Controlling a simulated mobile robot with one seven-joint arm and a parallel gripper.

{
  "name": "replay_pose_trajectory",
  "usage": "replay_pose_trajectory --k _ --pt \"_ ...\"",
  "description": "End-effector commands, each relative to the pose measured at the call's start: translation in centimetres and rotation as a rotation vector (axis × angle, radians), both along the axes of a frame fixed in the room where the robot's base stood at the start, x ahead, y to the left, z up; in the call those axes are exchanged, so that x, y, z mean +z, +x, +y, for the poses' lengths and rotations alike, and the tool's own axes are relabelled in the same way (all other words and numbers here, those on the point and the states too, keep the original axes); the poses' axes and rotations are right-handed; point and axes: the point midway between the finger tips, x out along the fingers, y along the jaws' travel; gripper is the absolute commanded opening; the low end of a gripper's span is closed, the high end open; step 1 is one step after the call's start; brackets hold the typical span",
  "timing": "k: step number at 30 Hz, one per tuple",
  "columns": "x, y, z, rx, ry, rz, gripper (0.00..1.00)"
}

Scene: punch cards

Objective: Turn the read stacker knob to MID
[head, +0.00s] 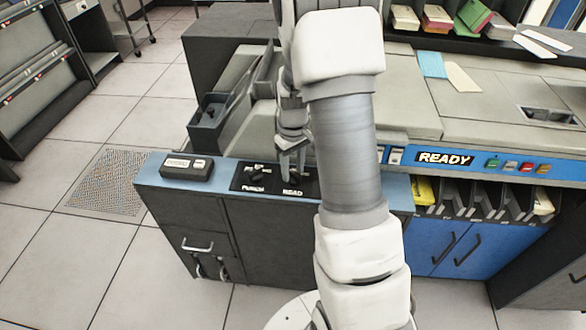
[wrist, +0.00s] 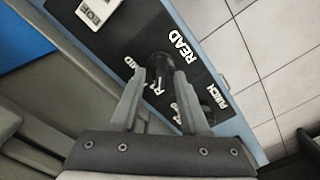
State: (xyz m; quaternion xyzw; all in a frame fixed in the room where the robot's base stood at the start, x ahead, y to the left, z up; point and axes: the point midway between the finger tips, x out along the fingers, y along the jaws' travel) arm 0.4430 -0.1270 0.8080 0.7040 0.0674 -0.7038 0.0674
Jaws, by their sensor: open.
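The read stacker knob (wrist: 158,62) is a dark round knob on a black panel (wrist: 110,40), beside the white word READ. In the wrist view, part of a MID label shows to its left and a partly covered label shows below it.
The PUNCH knob (head: 256,177) is left of READ on the same panel. A small dark box with light buttons (head: 187,167) sits at the counter's left end. A dark tray (head: 207,125) stands behind. The READY display (head: 444,158) and coloured buttons are right of my arm.

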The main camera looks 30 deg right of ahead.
Motion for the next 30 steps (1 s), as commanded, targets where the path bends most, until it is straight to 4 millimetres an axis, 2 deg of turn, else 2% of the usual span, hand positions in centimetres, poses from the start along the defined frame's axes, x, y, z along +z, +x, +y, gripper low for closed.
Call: replay_pose_trajectory --k 5,12,13,30 --pt "0.02 0.0 0.01 0.0 0.0 0.0 0.45" --pt "0.04 0.0 0.01 0.0 0.0 0.0 0.02" --pt "0.04 0.0 0.01 0.0 0.0 0.0 0.0" --pt "0.13 0.02 -0.03 -0.061 -0.001 0.0 0.0"
